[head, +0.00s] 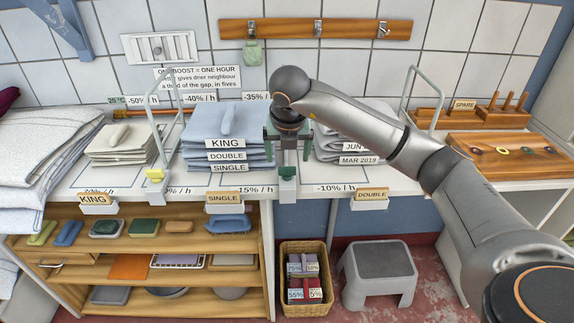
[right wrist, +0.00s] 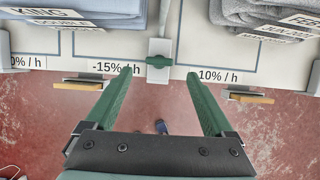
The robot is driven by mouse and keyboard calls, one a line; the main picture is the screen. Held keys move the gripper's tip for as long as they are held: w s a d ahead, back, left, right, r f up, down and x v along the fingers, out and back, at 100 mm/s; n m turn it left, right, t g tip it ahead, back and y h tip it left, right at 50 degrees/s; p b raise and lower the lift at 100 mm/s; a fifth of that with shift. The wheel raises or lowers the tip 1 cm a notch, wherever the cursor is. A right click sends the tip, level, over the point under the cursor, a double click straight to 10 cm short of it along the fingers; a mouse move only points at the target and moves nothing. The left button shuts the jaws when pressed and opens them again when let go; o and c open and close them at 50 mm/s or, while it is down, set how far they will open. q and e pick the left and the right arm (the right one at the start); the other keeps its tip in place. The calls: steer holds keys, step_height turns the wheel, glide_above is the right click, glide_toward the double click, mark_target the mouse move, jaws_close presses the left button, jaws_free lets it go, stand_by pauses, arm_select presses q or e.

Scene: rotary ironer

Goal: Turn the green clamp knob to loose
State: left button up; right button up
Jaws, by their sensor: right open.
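The green clamp knob (head: 287,172) sits on a pale clamp plate at the front edge of the white counter. In the right wrist view the knob (right wrist: 159,62) is a short green bar lying crosswise, left to right, over the plate. My right gripper (head: 288,150) is above the knob in the head view, pointing down. In the right wrist view its two green fingers (right wrist: 160,74) are wide apart, one on each side of the knob, with nothing between them; I cannot tell the height gap. My left gripper is not in view.
Folded blue linen (head: 231,125) and grey linen (head: 345,143) stand on the counter (head: 238,188) on either side of my gripper. Below are a wicker basket (head: 304,250), a grey step stool (head: 378,262) and wooden shelves (head: 150,242).

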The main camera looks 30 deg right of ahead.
mark_target(287, 168)
steer(key=x, duration=0.6)
steer(key=shift+c, duration=0.3)
steer(key=c, duration=1.3)
